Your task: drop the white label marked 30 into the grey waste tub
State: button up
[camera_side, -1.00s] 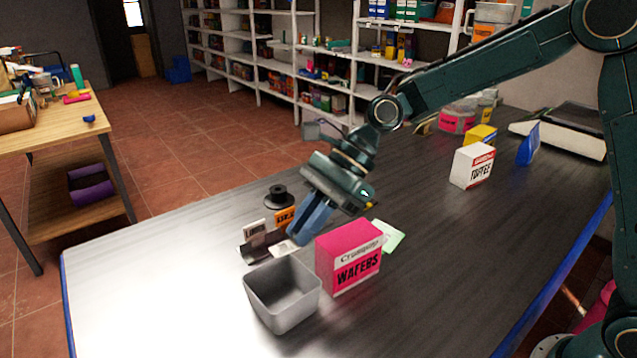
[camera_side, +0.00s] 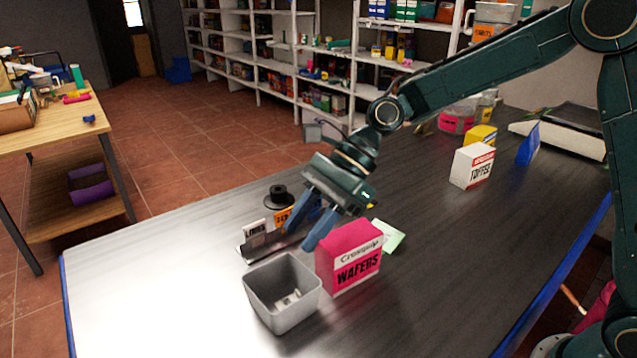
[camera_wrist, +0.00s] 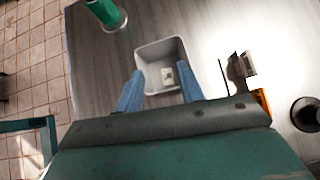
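The grey waste tub (camera_side: 283,318) stands on the dark table, left of the pink wafers box. A white label (camera_side: 290,299) with dark marks lies inside on its floor; its number is too small to read. The wrist view shows the tub (camera_wrist: 150,52) and the label (camera_wrist: 168,78) in it. My gripper (camera_side: 299,238) is open and empty, its blue fingers spread above the table behind the tub. In the wrist view my gripper (camera_wrist: 158,84) has its fingertips apart near the tub's rim.
The pink wafers box (camera_side: 348,262) stands close right of the tub. Behind the tub, a dark holder (camera_side: 256,252) carries a white card (camera_side: 255,231) and an orange card (camera_side: 283,217). A black spool (camera_side: 279,196) stands beyond. The table's left side is clear.

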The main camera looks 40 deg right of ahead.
jog(key=v, duration=1.3)
jog(key=shift+d+r, duration=0.2)
jog(key=s+d+f+n+t+h, duration=0.1)
jog(key=s+d+n+h, duration=0.3)
jog(key=s+n, duration=0.5)
jog(key=s+d+f+n+t+h, duration=0.2)
jog(key=s+d+n+t+h, duration=0.2)
jog(key=s+d+n, duration=0.4)
jog(key=shift+s+n+h, duration=0.5)
jog(key=shift+s+n, duration=0.4)
jog(key=shift+s, duration=1.75)
jog(key=shift+d, duration=0.1)
